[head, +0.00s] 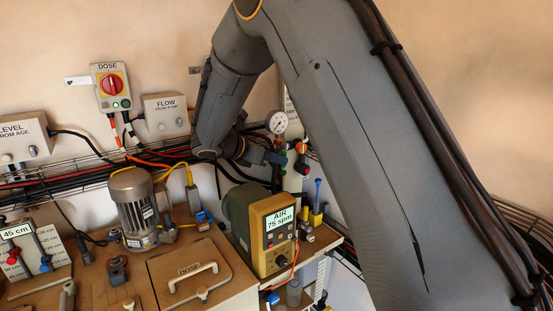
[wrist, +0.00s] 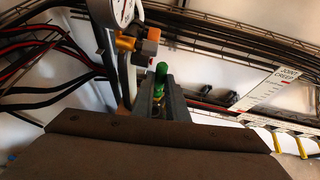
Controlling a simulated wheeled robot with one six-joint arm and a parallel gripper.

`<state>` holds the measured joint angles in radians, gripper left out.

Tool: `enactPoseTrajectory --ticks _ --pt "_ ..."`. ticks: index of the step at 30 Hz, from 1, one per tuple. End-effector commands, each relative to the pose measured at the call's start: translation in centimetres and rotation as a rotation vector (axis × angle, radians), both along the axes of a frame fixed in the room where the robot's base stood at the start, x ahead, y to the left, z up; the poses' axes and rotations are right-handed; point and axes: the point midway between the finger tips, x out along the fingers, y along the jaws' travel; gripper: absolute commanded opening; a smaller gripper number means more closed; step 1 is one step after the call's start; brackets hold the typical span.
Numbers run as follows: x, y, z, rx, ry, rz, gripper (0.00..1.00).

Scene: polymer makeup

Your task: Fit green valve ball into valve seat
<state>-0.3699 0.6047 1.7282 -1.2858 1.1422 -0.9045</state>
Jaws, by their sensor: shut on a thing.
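The green valve ball (wrist: 161,70) shows in the wrist view as a rounded green piece, with more green just below it. My gripper (wrist: 161,88) has its grey fingers shut on it, and the top of the green piece stands out beyond the fingertips. In the head view my gripper (head: 270,156) is beside the piping at the back wall, right of my wrist, and the green piece cannot be made out there. I cannot tell the valve seat for certain in either view. An orange-capped fitting (wrist: 150,34) with a brass part lies just beyond the green piece.
A round gauge (head: 277,123) stands on the pipe close to my gripper; it also shows in the wrist view (wrist: 122,10). Cables and a wire tray run along the wall. Below are an AIR pump (head: 258,228), a motor (head: 133,205) and a lidded box (head: 188,277).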

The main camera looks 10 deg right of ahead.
Motion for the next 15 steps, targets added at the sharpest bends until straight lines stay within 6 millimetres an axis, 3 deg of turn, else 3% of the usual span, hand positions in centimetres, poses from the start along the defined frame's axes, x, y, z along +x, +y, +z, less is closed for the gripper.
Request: enactPoseTrajectory --ticks 15 --pt "0.0 0.0 -4.8 0.000 0.004 0.000 0.00"
